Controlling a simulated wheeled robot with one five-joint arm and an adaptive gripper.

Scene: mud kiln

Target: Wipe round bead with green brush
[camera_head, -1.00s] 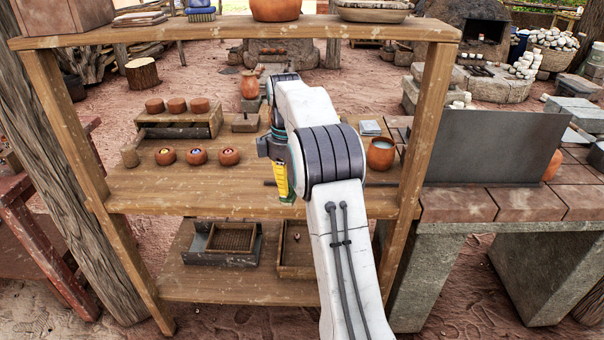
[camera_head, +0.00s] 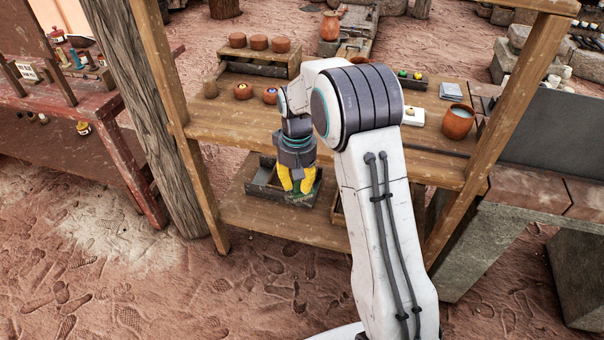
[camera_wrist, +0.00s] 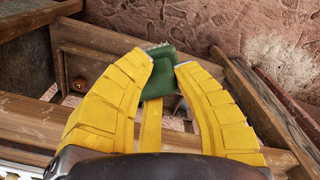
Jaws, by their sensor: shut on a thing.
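My gripper (camera_head: 297,190) has yellow fingers and is shut on the green brush (camera_head: 302,199), above the lower shelf at the front of the wooden rack. In the wrist view the green brush (camera_wrist: 160,76) shows between and beyond the fingertips (camera_wrist: 165,62). A small reddish-brown round thing (camera_wrist: 79,84) sits in a wooden tray at the left of that view, apart from the brush; it may be the round bead, but I cannot be sure. In the head view my arm hides most of that tray.
A divided tray (camera_head: 262,183) stands on the lower shelf (camera_head: 270,218) beside my gripper. The upper shelf (camera_head: 215,125) carries small clay bowls (camera_head: 242,90), a clay cup (camera_head: 458,121) and a white block (camera_head: 412,117). Rack posts (camera_head: 180,130) stand left and right.

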